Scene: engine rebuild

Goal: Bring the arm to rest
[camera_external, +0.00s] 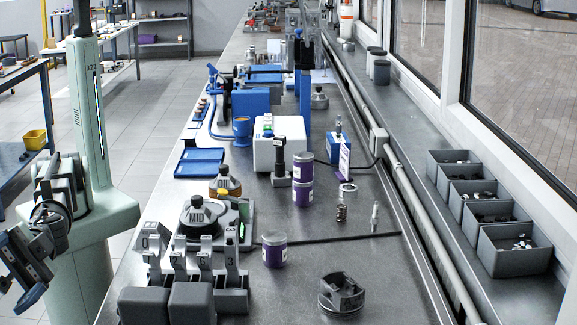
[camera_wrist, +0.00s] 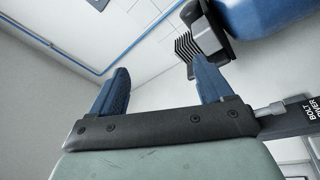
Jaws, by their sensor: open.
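My gripper (camera_wrist: 161,68) shows in the wrist view with its two blue fingers spread wide apart. It is open, and nothing is between the fingers. Behind the fingers are a pale wall or ceiling and a blue pipe, with no workbench surface visible. A tool labelled BOLT DRIVER (camera_wrist: 300,112) sits beside the gripper's right side. The workbench (camera_external: 312,268) there carries purple-banded cans (camera_external: 275,252), a dark piston-like part (camera_external: 341,296) and a coil spring (camera_external: 341,214), all standing clear of any gripper.
A numbered lever fixture (camera_external: 200,266) and a round unit marked MID (camera_external: 197,216) stand at the bench's near left. A blue tray (camera_external: 199,162) and white box (camera_external: 268,150) are farther back. Grey bins (camera_external: 515,252) line the right ledge. A blue rounded body (camera_wrist: 268,15) shows above right of my gripper.

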